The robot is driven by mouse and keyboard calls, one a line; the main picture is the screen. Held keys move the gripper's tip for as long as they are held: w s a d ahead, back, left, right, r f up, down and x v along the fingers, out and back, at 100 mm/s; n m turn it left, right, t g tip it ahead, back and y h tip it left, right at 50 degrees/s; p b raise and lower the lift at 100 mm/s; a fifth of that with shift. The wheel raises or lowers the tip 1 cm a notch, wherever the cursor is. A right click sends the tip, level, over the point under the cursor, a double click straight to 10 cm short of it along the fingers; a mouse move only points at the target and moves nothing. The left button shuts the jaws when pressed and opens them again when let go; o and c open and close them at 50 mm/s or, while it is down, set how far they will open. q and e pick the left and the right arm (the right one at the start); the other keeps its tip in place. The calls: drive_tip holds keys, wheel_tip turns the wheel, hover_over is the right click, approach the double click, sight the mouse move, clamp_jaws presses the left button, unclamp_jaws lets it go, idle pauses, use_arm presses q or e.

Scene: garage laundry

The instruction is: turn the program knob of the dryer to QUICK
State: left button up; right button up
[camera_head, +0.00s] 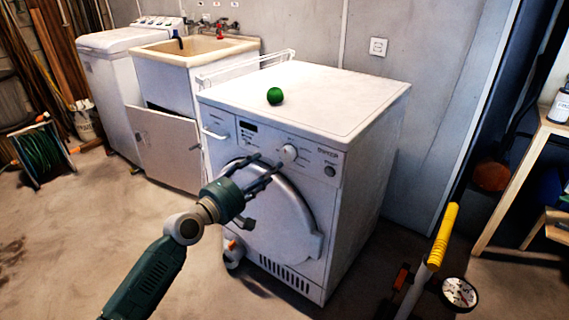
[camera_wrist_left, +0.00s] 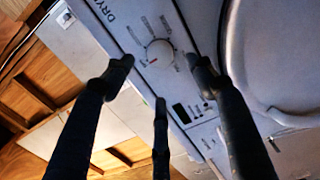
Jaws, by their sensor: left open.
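The white dryer (camera_head: 345,180) stands in the middle of the head view, its control panel along the top of its front. The round white program knob (camera_head: 288,153) sits on that panel. In the left wrist view the knob (camera_wrist_left: 160,53) shows a small red mark at its lower left; the labels around it are too small to read. My left gripper (camera_head: 268,163) is open and empty in front of the panel, just left of and below the knob. In the wrist view its fingers spread on either side of the knob, apart from it. My right gripper is out of view.
A green ball (camera_head: 275,96) lies on the dryer top. The round door (camera_head: 285,225) is below the panel. A sink (camera_head: 190,50) and a white appliance (camera_head: 110,80) stand at the left. A yellow-handled tool (camera_head: 443,235) stands at the front right.

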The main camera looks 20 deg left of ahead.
sight(285, 156)
use_arm(q)
drive_tip(key=b+x, duration=0.1)
drive_tip(key=x, duration=0.6)
drive_tip(key=shift+w+d+f, duration=0.1)
drive_tip(key=shift+f, duration=0.1)
drive_tip(key=shift+w+d, duration=0.15)
drive_tip(key=shift+w, duration=0.3)
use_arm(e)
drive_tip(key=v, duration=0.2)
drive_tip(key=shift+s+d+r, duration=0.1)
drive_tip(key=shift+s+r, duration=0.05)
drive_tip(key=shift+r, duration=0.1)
use_arm(q)
drive_tip(key=shift+b, duration=0.3)
drive_tip(key=c, duration=1.2)
